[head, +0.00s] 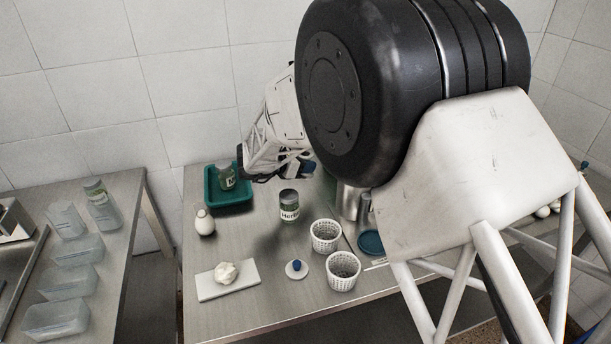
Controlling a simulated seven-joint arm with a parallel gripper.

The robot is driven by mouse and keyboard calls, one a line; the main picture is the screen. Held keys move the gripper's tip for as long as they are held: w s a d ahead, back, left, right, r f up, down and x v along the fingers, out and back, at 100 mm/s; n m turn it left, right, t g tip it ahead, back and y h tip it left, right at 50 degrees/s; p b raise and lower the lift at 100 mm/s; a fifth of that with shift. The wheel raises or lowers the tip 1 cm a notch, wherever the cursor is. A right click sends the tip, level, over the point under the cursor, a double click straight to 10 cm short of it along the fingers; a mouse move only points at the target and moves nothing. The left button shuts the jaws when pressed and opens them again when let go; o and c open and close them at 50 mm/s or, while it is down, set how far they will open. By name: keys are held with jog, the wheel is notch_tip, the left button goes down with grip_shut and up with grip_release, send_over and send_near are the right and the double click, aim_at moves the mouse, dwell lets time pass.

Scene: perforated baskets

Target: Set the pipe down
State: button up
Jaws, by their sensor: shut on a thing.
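My gripper (262,168) is at the end of the white arm, above the back of the metal table, just right of the teal tray. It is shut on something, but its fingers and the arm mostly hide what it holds. A small dark part shows at its left end, and I cannot tell whether this is a finger or the held thing. I cannot clearly pick out a pipe anywhere in the head view.
The teal tray (231,209) holds a jar (225,177). A herb jar (289,207), two white perforated baskets (325,236) (343,271), a blue-knobbed lid (296,269) and a white board (212,289) crowd the table (222,326). Clear bins (56,318) stand on the left table.

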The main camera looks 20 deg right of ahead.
aim_at(305, 176)
jog(key=shift+f, duration=0.2)
jog(key=shift+f, duration=1.85)
jog(key=shift+f, duration=0.6)
jog(key=o, duration=1)
jog(key=shift+r, duration=0.2)
